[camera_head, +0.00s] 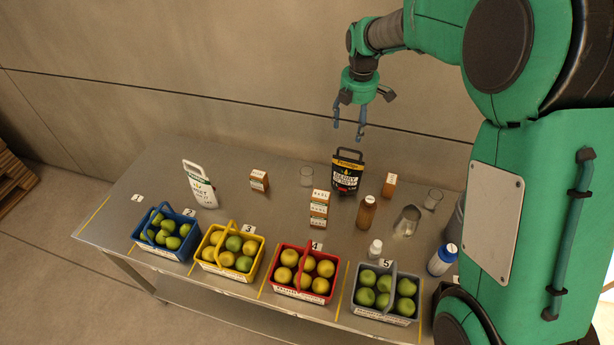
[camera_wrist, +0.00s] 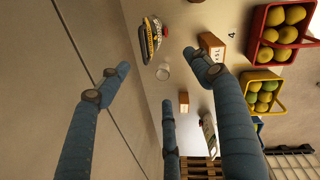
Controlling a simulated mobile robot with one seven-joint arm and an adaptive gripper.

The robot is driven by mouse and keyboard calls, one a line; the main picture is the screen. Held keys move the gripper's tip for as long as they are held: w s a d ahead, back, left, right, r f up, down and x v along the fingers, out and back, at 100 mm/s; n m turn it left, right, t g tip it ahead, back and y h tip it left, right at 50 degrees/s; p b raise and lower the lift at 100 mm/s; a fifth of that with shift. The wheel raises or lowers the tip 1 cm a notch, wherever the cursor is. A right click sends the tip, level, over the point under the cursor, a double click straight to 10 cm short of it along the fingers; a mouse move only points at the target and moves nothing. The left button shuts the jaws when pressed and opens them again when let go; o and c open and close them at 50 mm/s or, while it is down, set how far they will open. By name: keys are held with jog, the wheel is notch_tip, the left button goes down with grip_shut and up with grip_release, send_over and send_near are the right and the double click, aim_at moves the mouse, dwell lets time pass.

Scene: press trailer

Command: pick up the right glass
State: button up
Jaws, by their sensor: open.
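The right glass (camera_head: 433,199), small and clear, stands upright at the back right of the metal table (camera_head: 130,215). A second clear glass (camera_head: 306,176) stands further left, between a small brown box and a dark bag; it also shows in the wrist view (camera_wrist: 162,72). The right glass is not visible in the wrist view. My gripper (camera_head: 348,130) is open and empty, its fingers pointing down, high above the back of the table, left of the right glass. Its blue fingers spread apart in the wrist view (camera_wrist: 160,88).
Near the right glass are a small box (camera_head: 389,186), a metal pitcher (camera_head: 407,221) and a brown bottle (camera_head: 366,211). Several fruit baskets (camera_head: 304,271) line the front. A wall (camera_head: 230,80) rises behind the table.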

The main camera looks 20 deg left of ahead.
jog(key=w+a+f+n+p, duration=0.2)
jog(key=w+a+f+n, duration=0.25)
jog(key=a+f, duration=0.4)
jog(key=n+g+p, duration=0.1)
jog(key=n+p, duration=0.1)
jog(key=n, duration=0.3)
send_over(306, 174)
jog(key=s, duration=0.3)
notch_tip(306, 174, down, 11)
jog(key=shift+w+d+h, duration=0.2)
jog(key=shift+d+h, duration=0.1)
jog(key=shift+h, duration=0.1)
jog(key=shift+f, duration=0.1)
notch_tip(306, 174, down, 8)
jog(key=p, duration=0.1)
jog(key=shift+d+f, duration=0.15)
jog(key=shift+f, duration=0.05)
jog(key=shift+f, duration=0.1)
jog(key=shift+f+p, duration=0.85)
jog(key=shift+f, duration=1.65)
